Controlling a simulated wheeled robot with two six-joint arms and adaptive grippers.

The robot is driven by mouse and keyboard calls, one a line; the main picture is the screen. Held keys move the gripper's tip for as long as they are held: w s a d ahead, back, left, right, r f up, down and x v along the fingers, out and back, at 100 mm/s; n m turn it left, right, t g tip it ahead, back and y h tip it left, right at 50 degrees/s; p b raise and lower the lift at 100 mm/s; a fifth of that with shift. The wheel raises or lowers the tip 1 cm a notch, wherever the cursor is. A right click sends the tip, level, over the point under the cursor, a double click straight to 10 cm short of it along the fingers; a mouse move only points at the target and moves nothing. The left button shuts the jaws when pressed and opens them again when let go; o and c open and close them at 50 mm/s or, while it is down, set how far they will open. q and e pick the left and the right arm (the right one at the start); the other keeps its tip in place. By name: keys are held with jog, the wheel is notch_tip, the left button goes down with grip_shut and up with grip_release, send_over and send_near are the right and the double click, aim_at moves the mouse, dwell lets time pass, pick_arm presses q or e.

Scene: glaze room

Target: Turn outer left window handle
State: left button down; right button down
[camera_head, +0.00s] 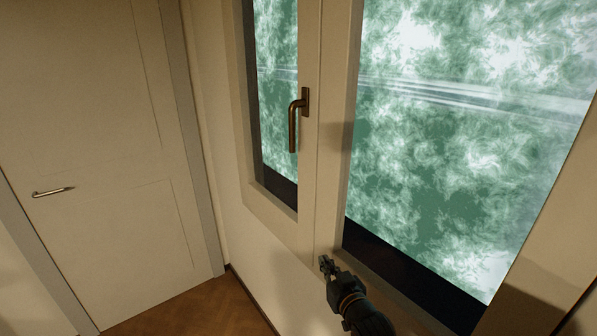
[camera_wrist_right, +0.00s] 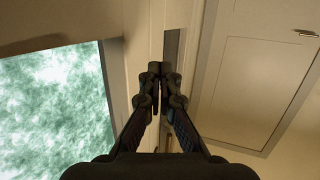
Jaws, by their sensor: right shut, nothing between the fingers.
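The window handle (camera_head: 293,122) is a dark bronze lever on the frame between the two panes in the head view. Its grip hangs straight down from its mounting plate. My right gripper (camera_head: 325,263) is below the handle, near the bottom of the window frame, apart from the handle. Its fingers are shut and empty. In the right wrist view the right gripper (camera_wrist_right: 161,72) points along the pale window frame, with its fingertips together. My left gripper is not in view.
A pale door (camera_head: 110,150) with a metal lever (camera_head: 53,192) stands to the left of the window. The left pane (camera_head: 277,90) and right pane (camera_head: 460,150) show blurry green and white. Brown floor (camera_head: 195,310) shows below. The space in front of the handle looks clear.

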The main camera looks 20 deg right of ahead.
notch_tip(320, 180, up, 20)
jog(key=w+a+n+t+y, duration=0.1)
jog(key=t+y, duration=0.3)
jog(key=t, duration=0.6)
jog(key=shift+w+a+r+n+t, duration=0.25)
jog(key=shift+w+a+n+t, duration=0.15)
jog(key=shift+w, duration=0.2)
jog(key=p, duration=0.6)
send_near(293, 133)
notch_tip(293, 133, up, 4)
jog(key=w, duration=0.1)
jog(key=w+p, duration=0.1)
jog(key=w, duration=0.1)
jog(key=shift+w+a+r, duration=0.15)
jog(key=shift+w+a, duration=0.05)
jog(key=shift+w, duration=0.45)
jog(key=shift+s, duration=0.1)
